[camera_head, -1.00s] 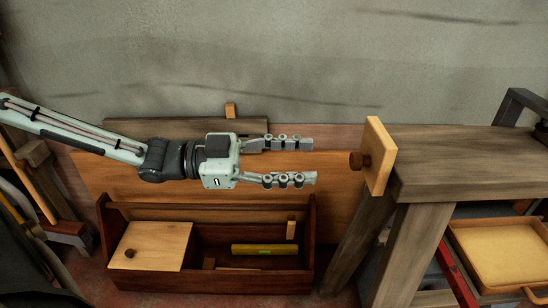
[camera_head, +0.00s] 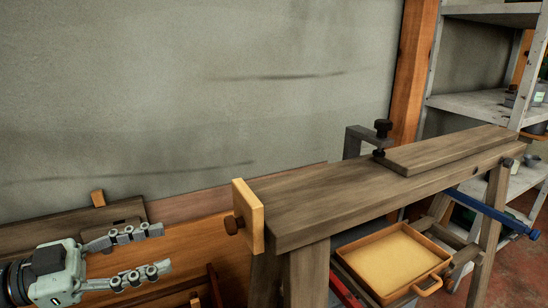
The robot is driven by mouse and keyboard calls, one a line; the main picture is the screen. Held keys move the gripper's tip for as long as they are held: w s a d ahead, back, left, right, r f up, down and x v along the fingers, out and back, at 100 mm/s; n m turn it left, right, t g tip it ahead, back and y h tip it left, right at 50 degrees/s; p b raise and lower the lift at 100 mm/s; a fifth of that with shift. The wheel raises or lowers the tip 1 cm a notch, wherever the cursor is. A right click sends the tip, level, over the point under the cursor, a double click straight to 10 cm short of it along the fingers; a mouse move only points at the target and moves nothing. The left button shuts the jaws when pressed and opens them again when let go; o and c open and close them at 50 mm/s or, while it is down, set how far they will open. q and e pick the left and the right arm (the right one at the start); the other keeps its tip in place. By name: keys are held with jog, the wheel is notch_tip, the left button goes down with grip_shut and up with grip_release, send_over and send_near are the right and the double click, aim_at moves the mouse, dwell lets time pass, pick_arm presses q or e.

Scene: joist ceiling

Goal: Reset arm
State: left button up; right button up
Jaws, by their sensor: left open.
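My left gripper (camera_head: 148,250) is at the lower left of the head view. Its two fingers are apart and point right, with nothing between them. It is left of the light wooden panel with a dark knob (camera_head: 251,214) at the near end of the workbench (camera_head: 330,198), and apart from it. Most of my left arm is out of the frame. My right gripper is not in view.
A dark clamp (camera_head: 370,140) and a loose plank (camera_head: 440,150) are on the bench. A wooden tray (camera_head: 392,258) with a handle sits below the bench. Grey metal shelves (camera_head: 480,103) stand at the right. The wall behind is bare.

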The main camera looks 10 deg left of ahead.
pick_arm(q)
jog(key=w+d+f+n+y+p, duration=0.1)
jog(key=w+f+n+y, duration=0.15)
jog(key=f, duration=0.55)
jog(key=w+d+f+n+y, duration=0.1)
jog(key=d+f+y, duration=0.1)
jog(key=f+y, duration=0.35)
jog(key=w+d+f+n+y+p, duration=0.1)
jog(key=w+f+n, duration=0.1)
jog(key=f, duration=0.8)
jog(key=s+a+f+n+g+y, duration=0.3)
jog(key=s+f, duration=0.4)
jog(key=s, duration=0.1)
jog(key=s+a+f+n+g+y, duration=0.3)
jog(key=s+f+n+g+y, duration=0.1)
jog(key=s+f, duration=0.4)
jog(key=shift+s+a+f+p, duration=0.15)
jog(key=shift+a+f+p, duration=0.05)
jog(key=shift+a+p, duration=0.2)
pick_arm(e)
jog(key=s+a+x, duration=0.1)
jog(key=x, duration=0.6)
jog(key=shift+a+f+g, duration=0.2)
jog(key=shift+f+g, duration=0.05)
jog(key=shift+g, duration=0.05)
